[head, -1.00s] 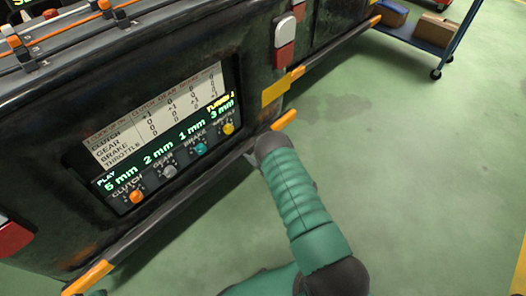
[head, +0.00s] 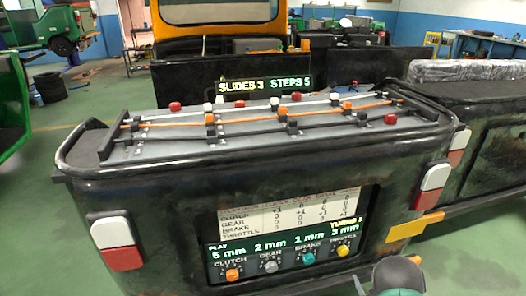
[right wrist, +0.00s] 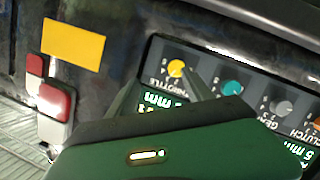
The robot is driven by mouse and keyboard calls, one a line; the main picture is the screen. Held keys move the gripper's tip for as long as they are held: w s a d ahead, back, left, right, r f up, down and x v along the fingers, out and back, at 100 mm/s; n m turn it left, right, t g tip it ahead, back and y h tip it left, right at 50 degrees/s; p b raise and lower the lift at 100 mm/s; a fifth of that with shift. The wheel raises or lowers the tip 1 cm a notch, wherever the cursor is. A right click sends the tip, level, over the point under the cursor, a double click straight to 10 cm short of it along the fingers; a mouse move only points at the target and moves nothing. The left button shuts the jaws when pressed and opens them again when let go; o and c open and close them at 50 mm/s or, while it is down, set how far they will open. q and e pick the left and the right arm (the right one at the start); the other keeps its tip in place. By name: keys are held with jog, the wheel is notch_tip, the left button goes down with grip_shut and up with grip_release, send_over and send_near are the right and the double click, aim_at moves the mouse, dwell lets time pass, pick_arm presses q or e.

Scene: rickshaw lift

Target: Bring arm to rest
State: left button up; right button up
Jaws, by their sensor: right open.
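My right arm (head: 397,278) shows at the bottom right of the head view, low in front of the vehicle's rear panel. Only a little of my right gripper (head: 360,284) shows there, beside the panel's lower right corner. In the right wrist view my right gripper (right wrist: 162,88) is open, with its dark fingers pointing at the panel near the yellow throttle knob (right wrist: 176,68). Nothing shows held between the fingers. I cannot tell whether a finger touches the panel. My left gripper is not in view.
The dark vehicle body (head: 160,190) fills the middle, with rods and sliders on its top. The control panel (head: 285,240) has clutch, gear, brake and throttle knobs. An orange bumper piece (head: 400,228) juts out at right. Green floor (head: 478,262) is clear at lower right.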

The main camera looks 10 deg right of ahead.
jog(key=s+a+r+m+g, duration=0.2)
jog(key=a+r+m+g, duration=0.2)
jog(key=a+r+g, duration=0.45)
jog(key=s+a+r+m+g+y, duration=0.1)
jog(key=s+a+r+g+y, duration=0.2)
jog(key=s+a, duration=1.35)
notch_tip(320, 180, up, 28)
jog(key=s+g+h+p, duration=0.1)
jog(key=s+p, duration=0.1)
jog(key=p, duration=2.6)
jog(key=shift+s+d, duration=0.15)
jog(key=shift+d, duration=0.2)
